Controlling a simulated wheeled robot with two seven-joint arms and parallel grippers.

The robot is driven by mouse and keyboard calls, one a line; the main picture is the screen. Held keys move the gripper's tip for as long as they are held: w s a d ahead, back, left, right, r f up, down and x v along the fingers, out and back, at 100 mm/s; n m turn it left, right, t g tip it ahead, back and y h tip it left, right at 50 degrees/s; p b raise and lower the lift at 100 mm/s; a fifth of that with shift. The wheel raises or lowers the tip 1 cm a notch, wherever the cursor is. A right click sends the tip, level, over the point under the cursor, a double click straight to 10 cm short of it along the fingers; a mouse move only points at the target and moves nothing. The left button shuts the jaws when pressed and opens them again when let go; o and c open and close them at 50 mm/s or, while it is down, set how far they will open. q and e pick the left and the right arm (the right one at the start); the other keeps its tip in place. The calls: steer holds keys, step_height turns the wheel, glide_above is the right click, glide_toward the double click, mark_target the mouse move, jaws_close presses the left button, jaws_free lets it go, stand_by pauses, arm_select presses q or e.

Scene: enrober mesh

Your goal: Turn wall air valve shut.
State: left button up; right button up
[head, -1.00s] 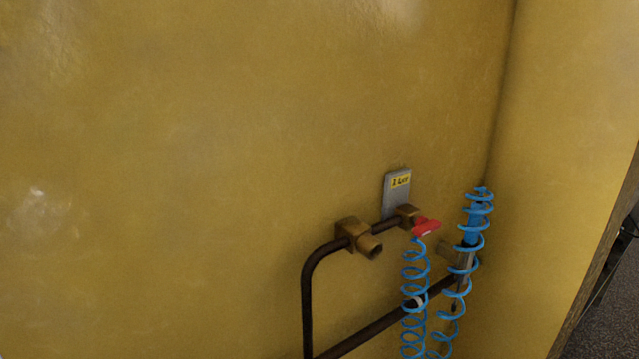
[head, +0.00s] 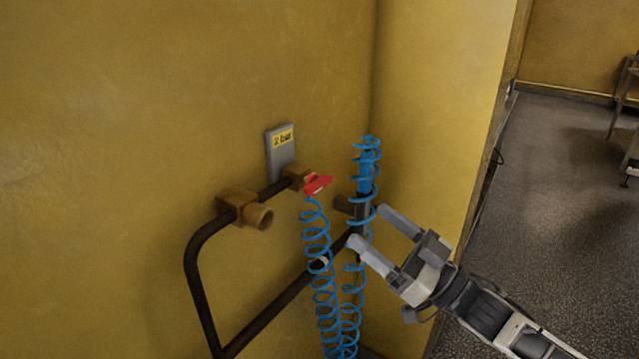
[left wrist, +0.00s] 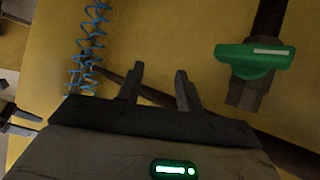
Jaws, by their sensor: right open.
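A brass valve with a red handle (head: 317,185) sits on the dark wall pipe in the head view, beneath a grey plate marked "2 bar" (head: 281,148). A blue coiled hose (head: 318,245) hangs below it. My right gripper (head: 369,227) is open, to the right of and lower than the red handle, in front of a second blue coil. My left gripper (left wrist: 160,69) is open and empty in the left wrist view. A green valve handle (left wrist: 254,58) with a white stripe lies to its right, apart from the fingers. My left gripper is outside the head view.
The second blue coil (head: 364,185) hangs by the wall corner. A brass fitting (head: 243,208) sticks out left of the red valve, on the bent dark pipe (head: 193,270). Yellow walls enclose this corner. Open speckled floor (head: 550,220) lies to the right.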

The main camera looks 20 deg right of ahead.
mark_target(324, 188)
steer(key=p+x, duration=0.1)
steer(key=x, duration=1.1)
steer(key=shift+w+a+p, duration=0.1)
steer(key=shift+w+p, duration=0.05)
steer(key=shift+p, duration=0.2)
arm_select(q)
steer(key=shift+a, duration=0.25)
arm_select(e)
steer(key=c, duration=1)
